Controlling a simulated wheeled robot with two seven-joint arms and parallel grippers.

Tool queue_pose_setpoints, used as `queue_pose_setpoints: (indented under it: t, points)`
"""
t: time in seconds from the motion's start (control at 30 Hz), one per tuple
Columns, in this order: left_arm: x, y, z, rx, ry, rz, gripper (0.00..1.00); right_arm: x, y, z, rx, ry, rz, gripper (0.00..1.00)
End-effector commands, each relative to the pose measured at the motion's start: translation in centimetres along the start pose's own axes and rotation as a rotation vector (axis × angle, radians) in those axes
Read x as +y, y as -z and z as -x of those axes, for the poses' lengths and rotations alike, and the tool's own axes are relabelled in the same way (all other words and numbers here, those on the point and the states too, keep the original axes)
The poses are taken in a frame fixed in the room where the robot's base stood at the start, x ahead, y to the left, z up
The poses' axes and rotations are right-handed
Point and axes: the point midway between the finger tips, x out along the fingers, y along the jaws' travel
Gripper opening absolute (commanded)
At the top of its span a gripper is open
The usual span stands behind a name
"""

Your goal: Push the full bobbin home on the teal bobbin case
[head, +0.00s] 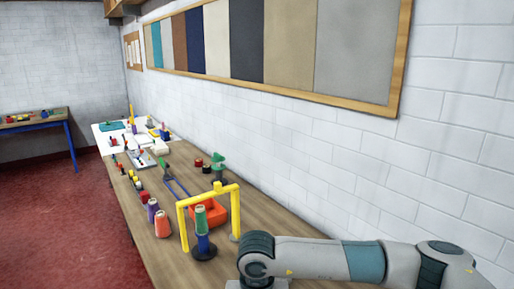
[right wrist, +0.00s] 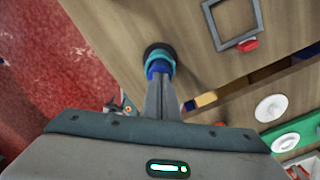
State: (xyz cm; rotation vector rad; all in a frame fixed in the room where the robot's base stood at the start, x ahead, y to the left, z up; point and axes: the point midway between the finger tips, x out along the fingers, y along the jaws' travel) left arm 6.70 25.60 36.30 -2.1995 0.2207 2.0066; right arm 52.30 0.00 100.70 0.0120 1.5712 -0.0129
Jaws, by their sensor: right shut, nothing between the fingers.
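In the right wrist view, a teal ring-shaped piece (right wrist: 161,56), which looks like the bobbin case, stands on a dark round base on the wooden table. A blue round piece (right wrist: 158,69), which looks like the bobbin, sits at its near end, in line with it. My right gripper (right wrist: 160,80) is shut and empty, its fingertips right at the blue piece. I cannot tell whether they touch it, or whether a gap is left between blue and teal. In the head view only my right arm shows, at the bottom right. My left gripper is not in view.
The right wrist view shows a grey square frame (right wrist: 209,20), a yellow block (right wrist: 205,100) and white discs (right wrist: 270,108) to the right; red floor lies left of the table edge. In the head view, a yellow arch (head: 183,222) and a green spool (head: 201,218) stand on the bench along the wall.

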Motion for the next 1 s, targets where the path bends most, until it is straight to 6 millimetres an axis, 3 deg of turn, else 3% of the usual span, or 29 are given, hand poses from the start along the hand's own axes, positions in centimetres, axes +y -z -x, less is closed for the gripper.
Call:
queue_pose_setpoints:
  t: [0.43,1.0]
  points:
    - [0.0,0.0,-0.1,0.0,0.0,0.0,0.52,0.0,0.0,0.0,0.0,0.0,0.0,0.0]
    - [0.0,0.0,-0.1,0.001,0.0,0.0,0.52,0.0,0.0,2.9,0.0,0.0,0.0,0.0]
